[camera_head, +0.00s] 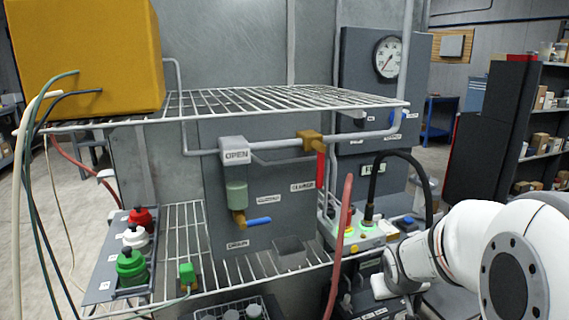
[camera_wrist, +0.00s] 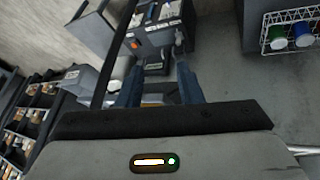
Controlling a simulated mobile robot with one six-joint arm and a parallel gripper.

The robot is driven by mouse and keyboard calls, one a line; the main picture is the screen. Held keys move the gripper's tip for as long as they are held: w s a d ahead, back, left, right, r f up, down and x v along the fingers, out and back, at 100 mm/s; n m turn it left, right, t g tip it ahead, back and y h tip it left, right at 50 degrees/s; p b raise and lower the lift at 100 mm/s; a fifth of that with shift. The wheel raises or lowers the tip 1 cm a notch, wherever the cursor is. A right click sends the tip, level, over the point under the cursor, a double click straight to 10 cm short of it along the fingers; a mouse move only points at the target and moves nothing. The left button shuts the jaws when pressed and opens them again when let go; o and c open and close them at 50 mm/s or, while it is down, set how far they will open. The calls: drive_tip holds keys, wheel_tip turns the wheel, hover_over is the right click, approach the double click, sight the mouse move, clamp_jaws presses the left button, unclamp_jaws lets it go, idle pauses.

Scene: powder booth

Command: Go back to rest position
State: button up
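My gripper (camera_wrist: 158,70) shows in the wrist view with its two blue-grey fingers apart. Nothing is between the fingertips, and the gripper is open and empty. Beyond the fingers is a dark box-shaped unit (camera_wrist: 160,38) with labels on its face, lower down and apart from the gripper. In the head view my white arm enters at the lower right. My gripper cannot be made out clearly there.
A wire shelf (camera_head: 255,98) carries a yellow box (camera_head: 85,55). Under it are a pipe with valves, a red hose (camera_head: 340,245) and a control box (camera_head: 365,235) close to my arm. A black cabinet (camera_head: 490,130) stands right. A wire basket (camera_wrist: 290,14) holds jars.

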drive_tip(key=s+a+r+g+y+p, duration=0.1)
drive_tip(key=s+a+r+p, duration=0.3)
drive_tip(key=s+r, duration=0.3)
drive_tip(key=s+a+r+g+y+p, duration=0.1)
drive_tip(key=s+a+r+g+p, duration=0.1)
drive_tip(key=s+a+r, duration=0.4)
drive_tip(key=s+r+p, duration=0.1)
drive_tip(key=s, duration=0.4)
drive_tip(key=shift+s+a+m+p, duration=0.15)
drive_tip(key=shift+s+m+p, duration=0.15)
drive_tip(key=shift+s+p, duration=0.1)
